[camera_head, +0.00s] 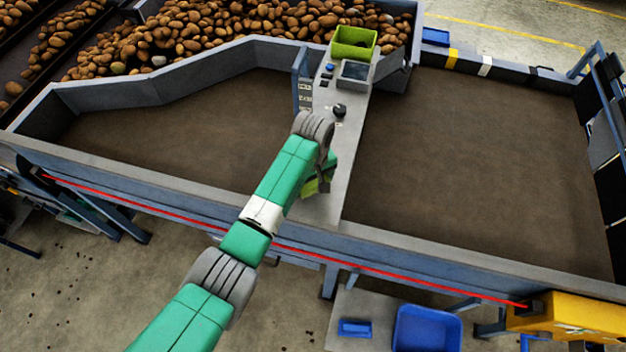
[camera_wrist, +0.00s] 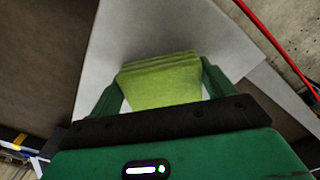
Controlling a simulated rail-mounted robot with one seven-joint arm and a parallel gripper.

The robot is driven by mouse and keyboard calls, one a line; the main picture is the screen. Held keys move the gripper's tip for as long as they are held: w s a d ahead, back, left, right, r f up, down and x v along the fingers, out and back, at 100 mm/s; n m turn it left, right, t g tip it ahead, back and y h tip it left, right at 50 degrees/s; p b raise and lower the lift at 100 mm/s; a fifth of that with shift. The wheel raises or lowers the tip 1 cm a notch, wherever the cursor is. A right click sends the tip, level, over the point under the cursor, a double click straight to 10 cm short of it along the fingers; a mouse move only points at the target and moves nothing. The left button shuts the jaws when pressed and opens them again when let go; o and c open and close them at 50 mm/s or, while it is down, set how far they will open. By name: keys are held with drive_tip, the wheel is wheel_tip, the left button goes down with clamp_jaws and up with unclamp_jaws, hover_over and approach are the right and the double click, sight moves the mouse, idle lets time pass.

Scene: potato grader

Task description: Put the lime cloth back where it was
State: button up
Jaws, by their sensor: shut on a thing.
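The lime cloth (camera_wrist: 165,84) is a folded, layered pad between the two green fingers of my gripper (camera_wrist: 160,80) in the wrist view. My gripper is shut on it. The cloth is over the grey panel strip (camera_wrist: 150,32); whether it touches the strip is not clear. In the head view only a bit of the lime cloth (camera_head: 312,187) shows beside my wrist, near the front end of the grey panel strip (camera_head: 325,208). My arm hides the rest of it and most of my gripper.
A lime-green open bin (camera_head: 354,42), a small screen (camera_head: 355,71) and a black knob (camera_head: 339,111) stand farther back on the strip. Brown belts (camera_head: 480,150) lie either side. A red cord (camera_head: 400,276) runs along the front. Blue bins (camera_head: 426,330) stand below.

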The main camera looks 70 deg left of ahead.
drive_tip(key=shift+f, duration=0.15)
drive_tip(key=o, duration=0.9)
wheel_tip(320, 180, up, 12)
drive_tip(key=shift+r+b, duration=0.2)
drive_tip(key=shift+b, duration=0.35)
